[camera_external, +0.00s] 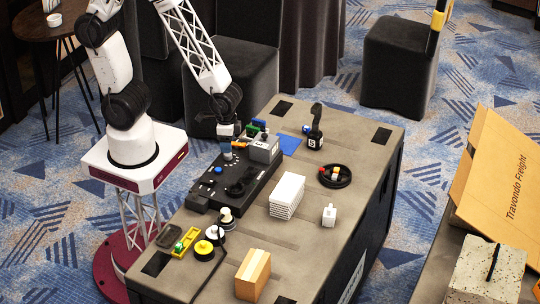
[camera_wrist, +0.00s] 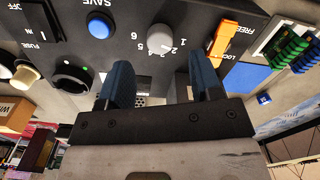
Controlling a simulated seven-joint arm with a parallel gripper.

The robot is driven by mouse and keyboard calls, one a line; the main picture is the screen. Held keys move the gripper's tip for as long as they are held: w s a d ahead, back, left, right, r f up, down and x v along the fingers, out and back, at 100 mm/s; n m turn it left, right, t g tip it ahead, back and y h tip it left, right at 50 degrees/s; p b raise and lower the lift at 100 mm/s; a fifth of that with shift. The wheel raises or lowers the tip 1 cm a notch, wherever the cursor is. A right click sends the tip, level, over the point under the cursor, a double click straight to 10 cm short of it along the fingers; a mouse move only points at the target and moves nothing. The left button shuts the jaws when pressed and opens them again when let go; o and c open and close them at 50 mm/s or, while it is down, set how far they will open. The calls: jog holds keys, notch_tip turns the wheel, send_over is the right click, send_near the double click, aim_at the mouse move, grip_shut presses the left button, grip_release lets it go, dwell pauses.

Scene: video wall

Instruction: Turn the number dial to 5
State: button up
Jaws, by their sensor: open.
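The number dial (camera_wrist: 160,39) is a light grey round knob on a dark panel (camera_wrist: 225,12), with small white digits around its lower and right side. Its exact setting is too small to read surely. My gripper (camera_wrist: 160,62) is open, with its two blue fingers apart on either side of the dial's line and nothing between them. In the wrist view the dial shows just beyond the fingertips; I cannot tell whether they touch it.
A blue SAVE button (camera_wrist: 100,26) is left of the dial. An orange FREE/LOCK switch (camera_wrist: 223,40) is close to the right finger. A black knob (camera_wrist: 72,77) sits lower left.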

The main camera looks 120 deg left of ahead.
aim_at(228, 156)
jog(key=shift+f, duration=2.35)
jog(key=c, duration=0.9)
